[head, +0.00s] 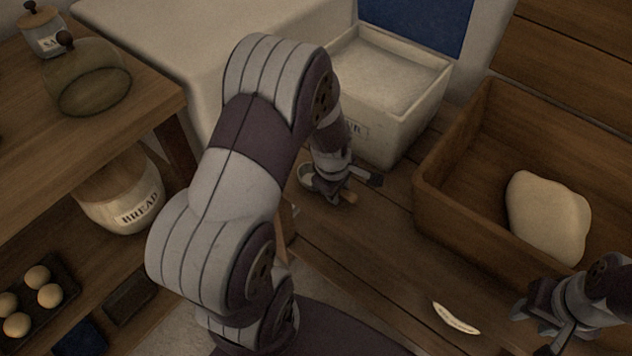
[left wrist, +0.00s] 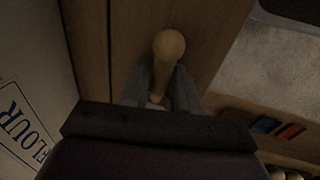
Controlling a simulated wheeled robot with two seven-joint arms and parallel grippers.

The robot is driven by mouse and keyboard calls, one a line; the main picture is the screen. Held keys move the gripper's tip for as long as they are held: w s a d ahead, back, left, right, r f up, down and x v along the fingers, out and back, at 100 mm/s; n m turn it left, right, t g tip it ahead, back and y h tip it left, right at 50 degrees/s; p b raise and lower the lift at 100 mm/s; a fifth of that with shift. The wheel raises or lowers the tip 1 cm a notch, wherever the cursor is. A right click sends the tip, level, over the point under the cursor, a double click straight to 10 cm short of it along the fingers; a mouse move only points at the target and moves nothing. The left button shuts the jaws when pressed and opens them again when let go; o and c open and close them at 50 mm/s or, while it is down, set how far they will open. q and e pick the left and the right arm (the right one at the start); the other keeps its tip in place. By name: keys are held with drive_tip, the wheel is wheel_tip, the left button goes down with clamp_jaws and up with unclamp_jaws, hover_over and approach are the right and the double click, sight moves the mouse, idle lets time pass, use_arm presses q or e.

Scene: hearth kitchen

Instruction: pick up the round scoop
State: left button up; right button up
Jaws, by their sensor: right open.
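The round scoop's wooden handle (left wrist: 168,62), with a rounded knob end, lies between the two fingers of my left gripper (left wrist: 160,92) in the left wrist view. In the head view my left gripper (head: 347,188) is low at the wooden counter beside the flour bin. A bit of the handle (head: 348,196) shows between its fingers, and a pale rounded part of the scoop (head: 306,173) shows just left of it. The fingers lie close along the handle; whether they grip it is unclear. My right gripper (head: 540,326) is open and empty at the lower right.
The flour bin (head: 385,140) stands right behind my left gripper. A wooden trough (head: 440,207) holds pale dough (head: 548,215). A pale crescent-shaped item (head: 456,318) lies on the counter (head: 350,255). A shelf at left holds a bread crock (head: 125,195) and several eggs.

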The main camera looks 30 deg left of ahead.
use_arm(q)
clamp_jaws()
wheel_tip(320, 180, up, 9)
drive_tip(key=p, duration=0.3)
drive_tip(key=shift+r+p, duration=0.2)
drive_tip(key=shift+p, duration=0.15)
drive_tip(key=shift+r, duration=0.35)
